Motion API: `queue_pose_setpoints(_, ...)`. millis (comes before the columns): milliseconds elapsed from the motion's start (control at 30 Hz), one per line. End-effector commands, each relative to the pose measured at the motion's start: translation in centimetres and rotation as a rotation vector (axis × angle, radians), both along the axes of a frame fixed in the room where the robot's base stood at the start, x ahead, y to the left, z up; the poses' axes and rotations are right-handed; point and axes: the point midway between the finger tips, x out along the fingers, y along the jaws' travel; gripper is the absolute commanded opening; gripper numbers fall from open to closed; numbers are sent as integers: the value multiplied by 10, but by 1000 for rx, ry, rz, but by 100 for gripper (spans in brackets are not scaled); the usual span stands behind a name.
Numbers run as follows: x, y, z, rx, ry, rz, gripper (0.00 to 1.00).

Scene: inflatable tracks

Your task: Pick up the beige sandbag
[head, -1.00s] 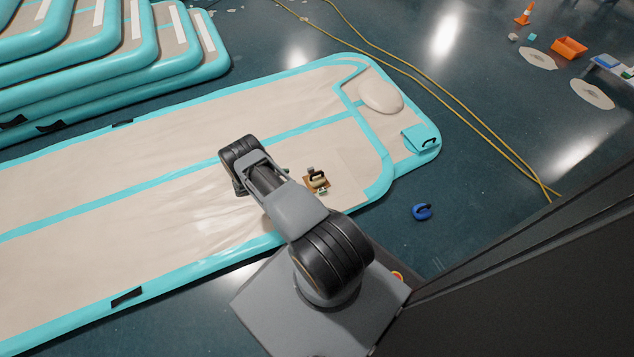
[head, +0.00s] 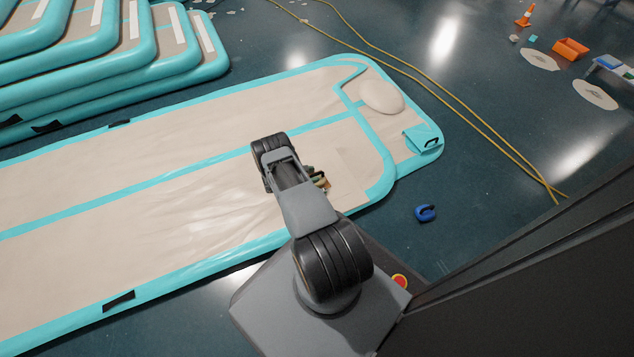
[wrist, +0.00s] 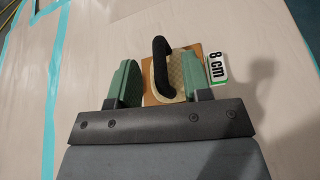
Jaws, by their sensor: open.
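The beige sandbag (wrist: 176,72), with a black strap handle, sits on a small brown board (wrist: 150,98) in the wrist view. In the head view the sandbag (head: 321,182) is mostly hidden behind my arm. My gripper (wrist: 157,68) is open, with one green finger on each side of the black handle and part of the sandbag. I cannot tell whether the fingers touch it. The right finger covers part of the bag.
A green-and-white "8 cm" tag (wrist: 217,68) lies beside the board. The long beige inflatable track (head: 200,205) with teal edges lies underneath. A beige oval pad (head: 382,97) lies toward its far end. A blue handled object (head: 425,213) is on the floor.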

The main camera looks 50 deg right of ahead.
Motion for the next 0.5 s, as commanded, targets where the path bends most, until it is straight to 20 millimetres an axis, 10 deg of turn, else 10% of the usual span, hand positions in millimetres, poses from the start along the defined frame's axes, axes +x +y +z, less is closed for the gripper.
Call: queue_pose_setpoints(500,-6,-18,-7,0,1,1,41)
